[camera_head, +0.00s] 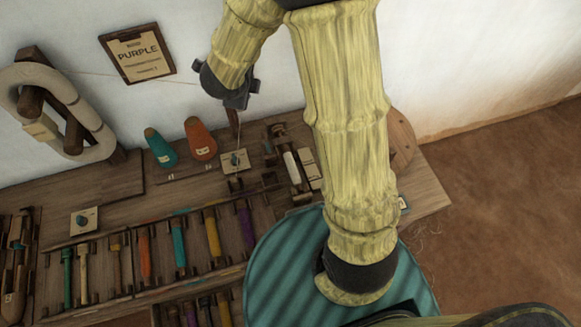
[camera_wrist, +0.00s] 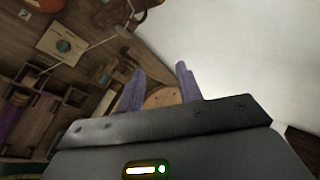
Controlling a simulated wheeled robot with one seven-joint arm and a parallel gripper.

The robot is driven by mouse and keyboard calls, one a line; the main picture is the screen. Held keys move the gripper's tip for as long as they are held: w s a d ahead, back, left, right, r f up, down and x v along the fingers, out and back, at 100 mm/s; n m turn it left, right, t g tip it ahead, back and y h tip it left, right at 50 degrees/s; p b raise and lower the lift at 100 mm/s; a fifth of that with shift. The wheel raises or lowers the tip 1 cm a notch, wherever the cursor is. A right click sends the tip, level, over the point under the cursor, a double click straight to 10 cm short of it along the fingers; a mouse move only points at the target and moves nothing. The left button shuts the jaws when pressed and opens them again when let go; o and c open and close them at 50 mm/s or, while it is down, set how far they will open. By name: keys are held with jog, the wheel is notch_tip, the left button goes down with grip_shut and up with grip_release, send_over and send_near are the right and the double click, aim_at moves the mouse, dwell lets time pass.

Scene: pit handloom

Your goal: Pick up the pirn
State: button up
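Several coloured pirns lie in a wooden rack (camera_head: 140,292) on the bench in the head view. They include a purple pirn (camera_head: 246,224), a yellow pirn (camera_head: 212,234), a teal pirn (camera_head: 178,245) and an orange pirn (camera_head: 145,256). My gripper (camera_head: 238,100) is raised near the wall, above and behind the rack, away from the pirns. In the wrist view its two fingers (camera_wrist: 160,84) stand apart with nothing held between them. A purple piece, likely a pirn (camera_wrist: 10,117), shows at that view's left edge.
A sign reading PURPLE (camera_head: 138,53) hangs on the wall. Teal and orange cones (camera_head: 201,140) stand on the bench beside a small plate with a knob (camera_head: 235,161). A pale hank (camera_head: 50,90) hangs at left. Thin threads cross the back. Bare floor (camera_head: 510,180) is at right.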

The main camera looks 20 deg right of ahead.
jog(key=s+a+f+m+g+h+b, duration=0.2)
jog(key=s+f+m+g+h+b, duration=0.1)
jog(key=s+f+m+g, duration=0.4)
jog(key=s+f+m+b, duration=0.1)
jog(key=s+f+m, duration=0.2)
jog(key=m, duration=0.2)
jog(key=shift+a+f, duration=0.2)
jog(key=shift+f, duration=0.1)
jog(key=shift+s, duration=0.1)
jog(key=b, duration=0.3)
send_over(288, 163)
jog(key=a, duration=0.3)
notch_tip(288, 163, down, 10)
jog(key=shift+f, duration=0.1)
jog(key=shift+f, duration=0.1)
jog(key=b+x, duration=0.1)
jog(key=x, duration=0.4)
jog(key=shift+s+d, duration=0.1)
